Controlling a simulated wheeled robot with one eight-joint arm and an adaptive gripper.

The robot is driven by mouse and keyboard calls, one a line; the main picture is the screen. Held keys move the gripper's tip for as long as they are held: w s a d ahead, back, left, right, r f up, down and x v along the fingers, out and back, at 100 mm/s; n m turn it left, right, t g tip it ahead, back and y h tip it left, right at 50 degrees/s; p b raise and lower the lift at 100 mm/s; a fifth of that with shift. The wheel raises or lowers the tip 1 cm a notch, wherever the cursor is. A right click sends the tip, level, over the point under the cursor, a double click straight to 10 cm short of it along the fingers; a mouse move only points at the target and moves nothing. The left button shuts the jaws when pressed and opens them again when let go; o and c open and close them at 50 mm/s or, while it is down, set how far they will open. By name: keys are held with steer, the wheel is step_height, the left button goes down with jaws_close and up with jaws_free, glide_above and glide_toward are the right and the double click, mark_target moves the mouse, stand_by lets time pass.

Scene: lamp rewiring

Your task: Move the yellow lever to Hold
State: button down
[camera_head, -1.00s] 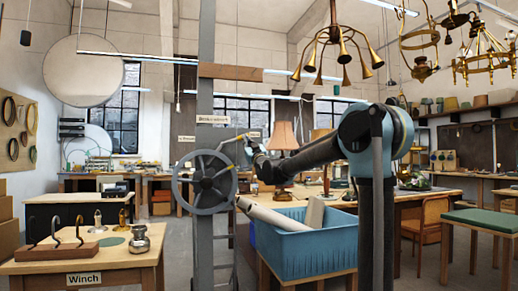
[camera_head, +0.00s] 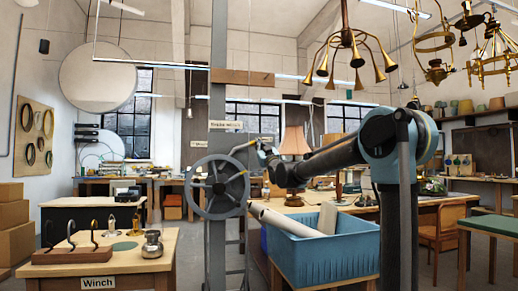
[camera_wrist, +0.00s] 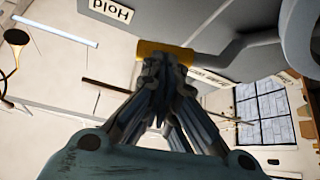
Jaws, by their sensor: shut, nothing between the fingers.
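The yellow lever (camera_wrist: 165,52) shows in the wrist view as a yellow grip on a grey, bent arm. My gripper (camera_wrist: 160,75) is shut and empty, with its fingertips right at the yellow grip. They overlap it in the picture; I cannot tell if they touch. A "Hold" label (camera_wrist: 110,10) is on the grey surface above and left of the grip. In the head view the lever (camera_head: 243,147) slants up to the right above the winch wheel (camera_head: 218,188). My gripper (camera_head: 268,158) is just right of its end, which is small and partly hidden.
A grey post (camera_head: 218,90) stands behind the wheel. A blue bin (camera_head: 320,255) with long pale pieces is below my arm. A wooden table (camera_head: 130,262) with a "Winch" label is at the left. Brass lamps (camera_head: 348,45) hang at the upper right.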

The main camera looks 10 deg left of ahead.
steer(key=d+v, duration=0.1)
steer(key=v, duration=1.3)
steer(key=s+d+f+m+g+h, duration=0.2)
steer(key=s+d+f+g+h, duration=0.15)
steer(key=d+f, duration=0.45)
steer(key=s+d+f+m+g+h, duration=0.2)
steer(key=d+f+h, duration=0.25)
steer(key=f, duration=0.55)
steer(key=s+d+f+m+g+h, duration=0.2)
steer(key=s+d+f+h, duration=0.1)
steer(key=d+f, duration=0.5)
steer(key=s+d+f+m+g, duration=0.1)
steer(key=s+d+f+g, duration=0.2)
steer(key=s+f, duration=0.5)
steer(key=s+d+f+m+g+h, duration=0.1)
steer(key=s+d+f+g, duration=0.2)
steer(key=s+f, duration=0.5)
steer(key=s+d+f+m+g+h, duration=0.1)
steer(key=s+d+f+g, duration=0.2)
steer(key=s, duration=1.1)
step_height(320, 180, down, 6)
steer(key=shift+r+m+g, duration=0.1)
steer(key=shift+m+g, duration=0.3)
steer(key=shift+g, duration=0.65)
steer(key=shift+w+f, duration=0.2)
steer(key=shift+w, duration=0.25)
